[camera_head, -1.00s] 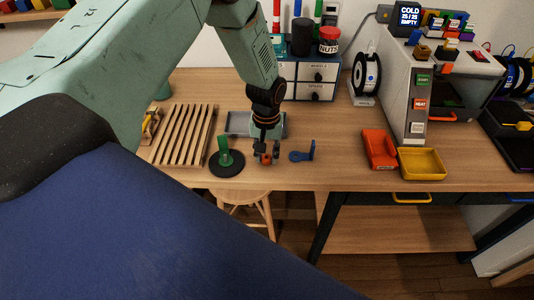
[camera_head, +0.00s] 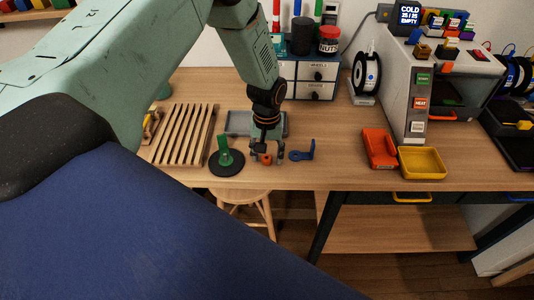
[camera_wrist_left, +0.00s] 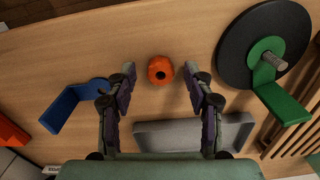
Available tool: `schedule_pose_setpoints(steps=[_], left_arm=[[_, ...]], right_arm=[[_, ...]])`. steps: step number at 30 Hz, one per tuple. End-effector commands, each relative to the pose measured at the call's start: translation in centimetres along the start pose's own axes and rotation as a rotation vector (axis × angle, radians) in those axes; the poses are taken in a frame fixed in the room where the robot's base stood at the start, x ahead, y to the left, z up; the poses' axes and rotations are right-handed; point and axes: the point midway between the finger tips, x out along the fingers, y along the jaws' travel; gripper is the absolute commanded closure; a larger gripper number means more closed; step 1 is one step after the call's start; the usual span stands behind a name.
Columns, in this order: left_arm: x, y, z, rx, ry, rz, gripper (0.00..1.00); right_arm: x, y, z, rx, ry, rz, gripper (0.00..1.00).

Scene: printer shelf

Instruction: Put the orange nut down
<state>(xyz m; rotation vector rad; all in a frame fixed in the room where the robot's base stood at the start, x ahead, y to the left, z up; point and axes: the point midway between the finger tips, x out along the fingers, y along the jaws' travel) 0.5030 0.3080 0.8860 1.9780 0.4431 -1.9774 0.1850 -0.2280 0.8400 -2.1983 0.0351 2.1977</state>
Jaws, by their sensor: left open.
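The orange nut (camera_head: 267,159) lies on the wooden table, near its front edge. In the left wrist view the nut (camera_wrist_left: 160,70) sits between and a little beyond the tips of my left gripper (camera_wrist_left: 164,88), with a gap on both sides. My left gripper (camera_head: 267,158) is open, low over the table, its fingers spread around the nut without visible contact. My right gripper is not in either view.
A green bracket on a black disc (camera_head: 227,163) stands just left of the nut, a blue bracket (camera_head: 302,153) just right. A grey tray (camera_head: 238,124) and slatted wooden rack (camera_head: 182,135) lie behind and left. Orange (camera_head: 379,149) and yellow (camera_head: 422,163) bins are farther right.

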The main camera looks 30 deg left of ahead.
Motion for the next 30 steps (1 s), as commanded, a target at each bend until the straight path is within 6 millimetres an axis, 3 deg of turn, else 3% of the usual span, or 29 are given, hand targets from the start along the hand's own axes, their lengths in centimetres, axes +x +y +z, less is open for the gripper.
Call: schedule_pose_setpoints(steps=[5,18,24,30], left_arm=[[-1.8,0.0,-0.1,0.001,0.002,0.001,0.48],[-10.3,0.0,-0.1,-0.001,0.003,0.002,0.48],[-12.1,0.0,0.0,-0.001,0.000,0.000,0.48],[-12.2,0.0,0.2,0.002,-0.002,0.000,0.48]], right_arm=[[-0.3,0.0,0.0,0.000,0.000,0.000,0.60],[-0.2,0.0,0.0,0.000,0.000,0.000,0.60],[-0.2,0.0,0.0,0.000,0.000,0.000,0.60],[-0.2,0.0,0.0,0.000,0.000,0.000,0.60]])
